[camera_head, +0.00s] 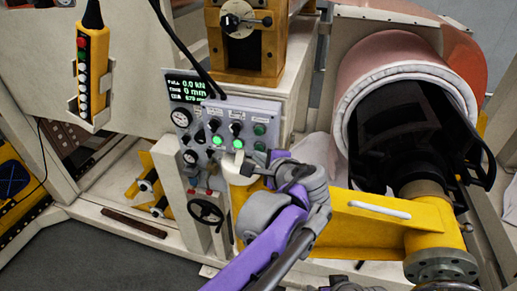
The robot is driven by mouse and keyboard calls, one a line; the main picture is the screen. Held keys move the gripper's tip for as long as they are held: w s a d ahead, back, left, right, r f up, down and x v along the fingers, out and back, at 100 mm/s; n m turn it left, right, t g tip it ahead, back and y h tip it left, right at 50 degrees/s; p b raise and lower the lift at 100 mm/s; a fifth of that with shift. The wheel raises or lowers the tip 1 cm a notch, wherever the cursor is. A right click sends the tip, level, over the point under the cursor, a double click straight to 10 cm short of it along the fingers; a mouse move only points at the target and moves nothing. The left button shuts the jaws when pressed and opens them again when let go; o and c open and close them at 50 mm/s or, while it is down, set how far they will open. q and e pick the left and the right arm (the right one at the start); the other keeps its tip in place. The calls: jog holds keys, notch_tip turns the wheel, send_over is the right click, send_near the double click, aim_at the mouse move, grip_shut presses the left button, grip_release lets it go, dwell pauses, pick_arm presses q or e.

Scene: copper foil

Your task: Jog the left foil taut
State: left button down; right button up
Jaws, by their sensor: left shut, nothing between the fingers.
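A grey control box (247,110) with small black switches and round green buttons stands in the middle of the view. Two of its lower buttons are lit bright green. A dark display (187,88) beside it reads 0.0 kN and 0 mm in green. My left gripper (238,163) is shut and empty at the lower edge of the box, just below the lit buttons; whether it touches one I cannot tell. My purple left arm hides part of the area below. A large pinkish roll (390,60) with a pale rim lies at the right.
A yellow pendant (92,72) with several buttons hangs at the left. A black handwheel (206,209) sits below the box. A yellow beam (365,222) lies right of my arm.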

pick_arm(q)
jog(key=shift+w+d, duration=0.1)
jog(key=shift+w, duration=0.3)
dwell(2.2)
jog(key=shift+s, duration=0.1)
jog(key=shift+s+a, duration=0.25)
jog(key=shift+s, duration=0.45)
jog(key=shift+s, duration=0.1)
jog(key=s, duration=0.1)
jog(key=s+a, duration=0.1)
jog(key=s, duration=0.2)
jog(key=shift+s+a+p, duration=0.25)
jog(key=shift+s+p, duration=0.05)
jog(key=shift+p, duration=0.05)
